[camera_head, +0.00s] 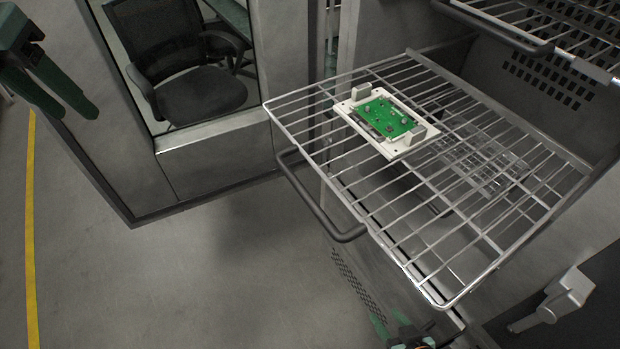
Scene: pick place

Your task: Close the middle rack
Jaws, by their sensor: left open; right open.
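The middle rack (480,225) is a silver wire shelf pulled out of the grey chamber. A dark curved handle (312,207) is at its front edge. A white fixture (412,150) holding a green circuit board (387,117) lies on the rack. My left gripper (76,111) is at the upper left, open and empty, well apart from the rack. My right gripper (402,338) is at the bottom edge, below the rack's near corner and apart from the handle. It is open, but mostly cut off by the frame.
Another wire rack (530,25) is higher up at the top right. The open chamber door (215,170) with a window stands at the left; a black chair (190,80) shows through it. A grey latch (562,300) is at the lower right. The floor (200,290) at lower left is clear.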

